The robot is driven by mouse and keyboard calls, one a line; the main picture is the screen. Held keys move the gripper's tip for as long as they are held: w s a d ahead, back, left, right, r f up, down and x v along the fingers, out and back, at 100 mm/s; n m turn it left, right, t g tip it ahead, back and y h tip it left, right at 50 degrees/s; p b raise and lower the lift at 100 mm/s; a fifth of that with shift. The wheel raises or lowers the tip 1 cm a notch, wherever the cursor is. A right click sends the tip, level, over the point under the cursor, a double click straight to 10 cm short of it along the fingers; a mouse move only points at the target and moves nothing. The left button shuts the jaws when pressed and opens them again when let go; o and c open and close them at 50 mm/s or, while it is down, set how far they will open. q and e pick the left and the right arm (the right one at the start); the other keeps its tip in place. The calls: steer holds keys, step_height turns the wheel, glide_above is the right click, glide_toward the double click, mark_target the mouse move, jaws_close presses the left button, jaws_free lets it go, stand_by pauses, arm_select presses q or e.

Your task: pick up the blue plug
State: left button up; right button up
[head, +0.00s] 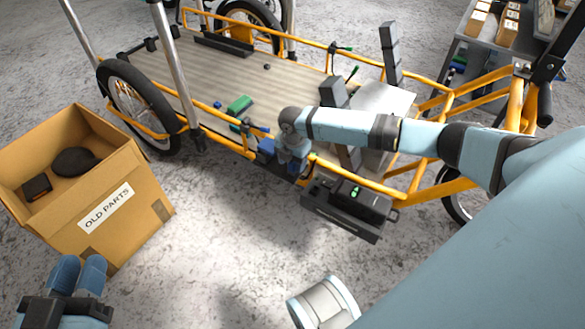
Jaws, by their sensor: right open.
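A small blue piece (217,104) lies on the cargo deck to the left of a green block. Another blue piece (260,129) with a dark connector is at the deck's near edge, by the orange rail. I cannot tell for sure which is the blue plug. My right gripper (280,160) is open at the near rail, just below the second blue piece. My wrist partly hides that area, and I see nothing between the fingers. My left gripper (79,274) is at the bottom left, its blue fingers close together and empty, below the cardboard box.
The orange cargo bike (290,75) fills the middle, with a green block (239,104) on its deck. A black battery unit (348,205) is at its near side. An "OLD PARTS" box (140,195) holds dark parts. A grey table (470,52) with boxes stands at top right.

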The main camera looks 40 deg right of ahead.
steer(key=shift+f, duration=0.25)
steer(key=shift+c, duration=0.4)
jaws_close()
